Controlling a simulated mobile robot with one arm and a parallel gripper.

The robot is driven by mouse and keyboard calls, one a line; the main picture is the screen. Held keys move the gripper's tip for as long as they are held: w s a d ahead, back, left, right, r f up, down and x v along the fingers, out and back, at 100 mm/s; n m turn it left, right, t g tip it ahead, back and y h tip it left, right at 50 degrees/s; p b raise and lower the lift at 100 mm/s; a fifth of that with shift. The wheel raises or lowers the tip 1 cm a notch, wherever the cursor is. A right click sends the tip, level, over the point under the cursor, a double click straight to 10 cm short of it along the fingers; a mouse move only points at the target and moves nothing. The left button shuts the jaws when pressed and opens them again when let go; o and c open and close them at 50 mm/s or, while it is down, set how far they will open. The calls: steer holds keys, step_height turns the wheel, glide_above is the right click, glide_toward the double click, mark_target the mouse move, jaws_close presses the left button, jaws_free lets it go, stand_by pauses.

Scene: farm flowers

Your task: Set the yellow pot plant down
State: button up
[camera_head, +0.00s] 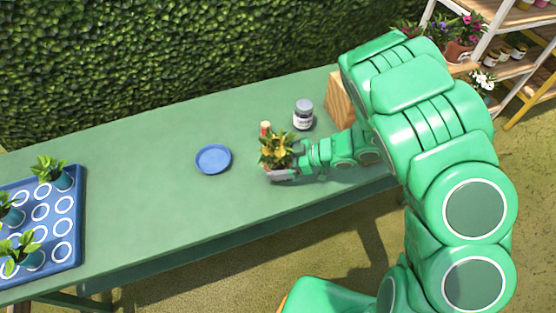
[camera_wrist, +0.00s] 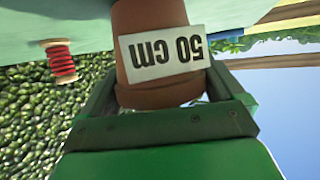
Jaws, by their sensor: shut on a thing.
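The yellow pot plant (camera_head: 276,148) has yellow blooms and green leaves. It is near the right part of the green table, right of a blue saucer (camera_head: 213,158). Its terracotta pot (camera_wrist: 150,40) fills the middle of the wrist view and bears a white label reading "50 cm", upside down there. My gripper (camera_head: 283,172) is shut on the pot, with a finger on each side in the wrist view (camera_wrist: 160,95). Whether the pot touches the table is not clear.
A lidded jar (camera_head: 303,114) and a wooden box (camera_head: 341,98) stand behind the plant. A red spool (camera_wrist: 60,62) is close by. A blue tray (camera_head: 73,215) with several seedlings lies at the left. The table between the saucer and tray is clear.

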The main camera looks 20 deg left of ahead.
steer(key=shift+f, duration=0.2)
steer(key=o, duration=1.1)
steer(key=shift+r, duration=0.1)
steer(key=shift+w+d+r, duration=0.2)
steer(key=shift+d+r, duration=0.05)
steer(key=shift+d, duration=0.2)
steer(key=shift+v, duration=5.45)
steer(key=shift+r, duration=0.1)
